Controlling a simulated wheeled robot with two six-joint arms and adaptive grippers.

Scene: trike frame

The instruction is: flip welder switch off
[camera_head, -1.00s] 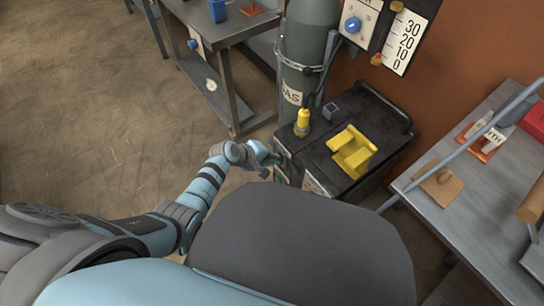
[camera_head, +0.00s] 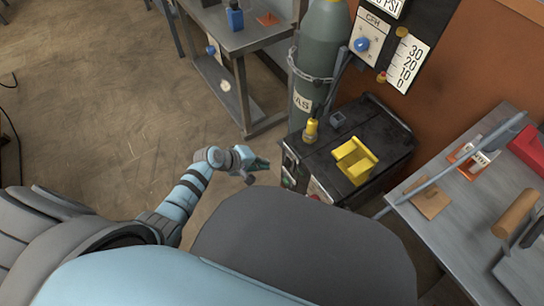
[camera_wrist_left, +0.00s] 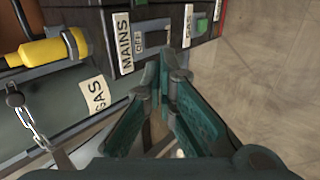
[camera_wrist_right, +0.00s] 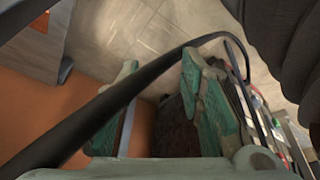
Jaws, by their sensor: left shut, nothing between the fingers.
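The welder is a black cabinet (camera_head: 382,125) with its control front facing my left arm. In the left wrist view its panel shows a MAINS label (camera_wrist_left: 125,42), an OFF mark and a grey-framed switch (camera_wrist_left: 155,38). The fingertips partly cover this area, so I cannot tell the lever's position or whether they touch it. My left gripper (camera_head: 264,165) is shut and empty, just left of the welder front in the head view; its tips (camera_wrist_left: 165,72) meet just below the switch in the wrist view. My right gripper (camera_wrist_right: 160,65) is open, out of the head view.
A yellow bracket (camera_head: 355,160) lies on top. A grey bench (camera_head: 450,215) is at right. A black hose (camera_wrist_right: 100,108) crosses the right wrist view.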

